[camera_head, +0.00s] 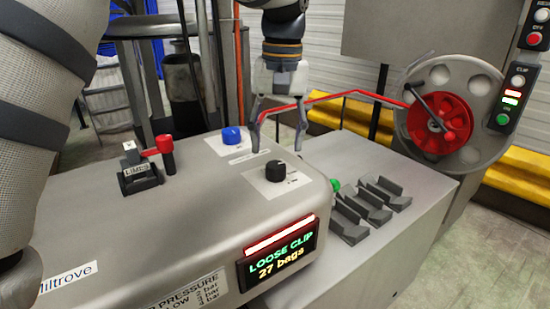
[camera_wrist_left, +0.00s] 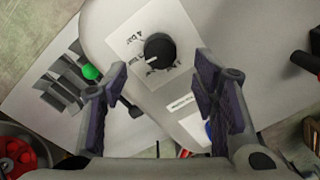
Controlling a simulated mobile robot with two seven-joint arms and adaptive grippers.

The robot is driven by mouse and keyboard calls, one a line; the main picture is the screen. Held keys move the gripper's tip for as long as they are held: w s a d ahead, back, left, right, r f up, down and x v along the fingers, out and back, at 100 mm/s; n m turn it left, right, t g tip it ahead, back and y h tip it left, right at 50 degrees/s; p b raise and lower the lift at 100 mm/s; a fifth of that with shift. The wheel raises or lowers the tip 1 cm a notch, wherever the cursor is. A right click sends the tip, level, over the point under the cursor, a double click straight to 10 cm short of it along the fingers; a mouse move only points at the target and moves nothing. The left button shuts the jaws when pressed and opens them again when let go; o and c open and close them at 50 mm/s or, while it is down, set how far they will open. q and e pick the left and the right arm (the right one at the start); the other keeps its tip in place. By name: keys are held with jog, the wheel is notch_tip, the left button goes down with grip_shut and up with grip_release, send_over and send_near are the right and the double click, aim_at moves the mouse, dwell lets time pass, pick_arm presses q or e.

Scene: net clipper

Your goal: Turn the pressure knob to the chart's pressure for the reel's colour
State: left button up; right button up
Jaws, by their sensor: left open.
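The black pressure knob (camera_head: 276,170) sits on a white label plate on top of the grey machine. In the left wrist view the knob (camera_wrist_left: 160,51) has a white pointer mark aimed left; a "4 bar" mark shows at its upper left. My left gripper (camera_head: 279,130) is open and empty, pointing down above and behind the knob. In its wrist view the fingers (camera_wrist_left: 163,95) are apart, with the knob beyond them. The reel (camera_head: 437,125) is red, on a grey disc at right.
A blue knob (camera_head: 232,138) stands left of the black knob. A red-handled lever (camera_head: 166,152) is by a "LIMES" block (camera_head: 140,176). The display (camera_head: 280,258) reads "LOOSE CLIP 27 bags". A red strand (camera_head: 350,94) runs behind my gripper. Grey cradles (camera_head: 370,205) stand right.

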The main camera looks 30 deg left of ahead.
aim_at(278, 164)
pick_arm(q)
notch_tip(278, 164, down, 6)
jog(key=shift+a+r, duration=0.1)
jog(key=shift+r, duration=0.1)
jog(key=c, duration=1.2)
jog(key=shift+o, duration=0.2)
jog(key=shift+r+m, duration=0.1)
jog(key=shift+m, duration=0.2)
jog(key=m, duration=0.4)
jog(key=shift+m+p, duration=0.3)
jog(key=shift+m, duration=2.4)
